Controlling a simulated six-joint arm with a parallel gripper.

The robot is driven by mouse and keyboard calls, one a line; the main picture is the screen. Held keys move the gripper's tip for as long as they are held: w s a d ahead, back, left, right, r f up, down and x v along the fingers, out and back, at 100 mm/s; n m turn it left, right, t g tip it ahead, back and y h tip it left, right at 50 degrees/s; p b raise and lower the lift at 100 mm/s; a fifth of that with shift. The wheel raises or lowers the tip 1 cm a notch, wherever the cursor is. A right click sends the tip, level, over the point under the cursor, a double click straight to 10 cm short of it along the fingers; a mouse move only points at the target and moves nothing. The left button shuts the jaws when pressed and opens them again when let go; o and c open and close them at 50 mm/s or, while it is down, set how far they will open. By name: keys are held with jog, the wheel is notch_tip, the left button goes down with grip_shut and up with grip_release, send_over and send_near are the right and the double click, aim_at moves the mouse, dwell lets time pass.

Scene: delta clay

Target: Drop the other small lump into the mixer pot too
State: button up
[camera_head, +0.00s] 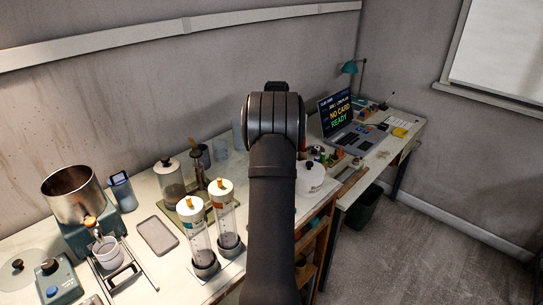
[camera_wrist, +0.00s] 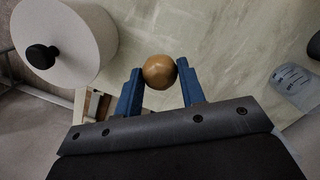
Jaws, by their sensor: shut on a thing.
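My gripper (camera_wrist: 160,76) is shut on a small round brown lump (camera_wrist: 160,71), held between the two blue fingertips in the wrist view. The bench top shows behind the lump. In the head view my arm hides the gripper and the lump. The mixer pot (camera_head: 73,192) is a metal bowl on a blue-green base at the left of the bench, well to the left of my arm. Its inside bottom cannot be seen.
Two clear cylinders with white caps (camera_head: 221,190) stand between my arm and the pot. A white round jar (camera_head: 312,178) sits right of my arm, and a white lidded vessel (camera_wrist: 85,45) is close left in the wrist view. A laptop (camera_head: 346,122) is at the back right.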

jog(key=s+a+r+m, duration=0.2)
jog(key=a+r+m, duration=0.15)
jog(key=a, duration=0.55)
jog(key=s+a+r+m+y, duration=0.15)
jog(key=a+r, duration=0.25)
jog(key=a, duration=0.6)
jog(key=s+a+r+m+h, duration=0.1)
jog(key=s+a+r+m, duration=0.25)
jog(key=a, duration=0.55)
jog(key=s+a+r+m+t, duration=0.1)
jog(key=s+a+r+m, duration=0.3)
jog(key=s+a, duration=0.7)
jog(key=s+a+r+m, duration=0.45)
jog(key=s+a, duration=0.35)
jog(key=a, duration=0.5)
notch_tip(320, 180, down, 6)
jog(key=shift+f+y, duration=0.15)
jog(key=shift+y, duration=0.3)
jog(key=o, duration=1.1)
jog(key=shift+c, duration=0.2)
